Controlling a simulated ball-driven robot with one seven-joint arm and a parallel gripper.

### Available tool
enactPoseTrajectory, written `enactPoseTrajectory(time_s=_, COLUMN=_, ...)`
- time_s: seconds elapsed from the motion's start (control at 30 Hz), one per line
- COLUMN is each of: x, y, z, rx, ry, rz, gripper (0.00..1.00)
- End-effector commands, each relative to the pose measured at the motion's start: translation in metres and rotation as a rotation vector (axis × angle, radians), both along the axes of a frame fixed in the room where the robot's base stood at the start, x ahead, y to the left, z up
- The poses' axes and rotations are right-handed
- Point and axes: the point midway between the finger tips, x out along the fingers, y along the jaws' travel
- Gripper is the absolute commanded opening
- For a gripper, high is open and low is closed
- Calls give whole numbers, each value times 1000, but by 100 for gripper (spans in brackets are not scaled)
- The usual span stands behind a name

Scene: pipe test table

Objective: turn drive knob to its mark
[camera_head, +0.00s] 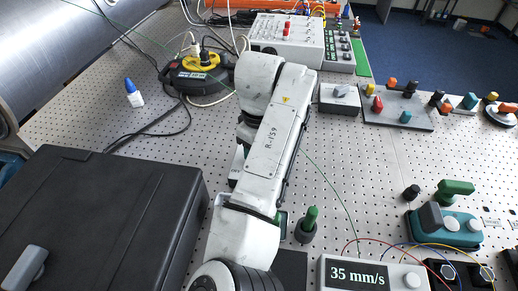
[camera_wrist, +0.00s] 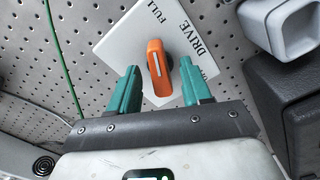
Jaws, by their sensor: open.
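The drive knob (camera_wrist: 159,72) is an orange bar with a white line along its top, on a white plate (camera_wrist: 125,38) marked DRIVE and FULL. Another label at the plate's right side is partly covered by a finger. In the wrist view the knob's line runs nearly up and down the picture, leaning slightly left at its top. My gripper (camera_wrist: 160,78) is open, with one green finger on each side of the knob and small gaps between. I cannot tell how deep the fingertips reach. In the head view my arm hides this knob.
A black case (camera_head: 100,215) with a grey handle (camera_head: 22,268) stands at left; its edge is close to my gripper in the wrist view (camera_wrist: 295,92). A green-handled peg (camera_head: 306,225) and a display box (camera_head: 372,275) reading 35 mm/s stand at front right. Thin wires cross the table.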

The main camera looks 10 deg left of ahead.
Motion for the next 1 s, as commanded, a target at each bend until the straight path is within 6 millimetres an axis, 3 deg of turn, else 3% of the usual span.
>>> enactPoseTrajectory(time_s=0.2, x=0, y=0, z=0, rx=0, ry=0, rz=0, gripper=46)
enactPoseTrajectory(time_s=0.7, x=0, y=0, z=0, rx=0, ry=0, rz=1, gripper=0)
enactPoseTrajectory(time_s=1.0, x=0, y=0, z=0, rx=1, ry=-1, rz=20, gripper=0)
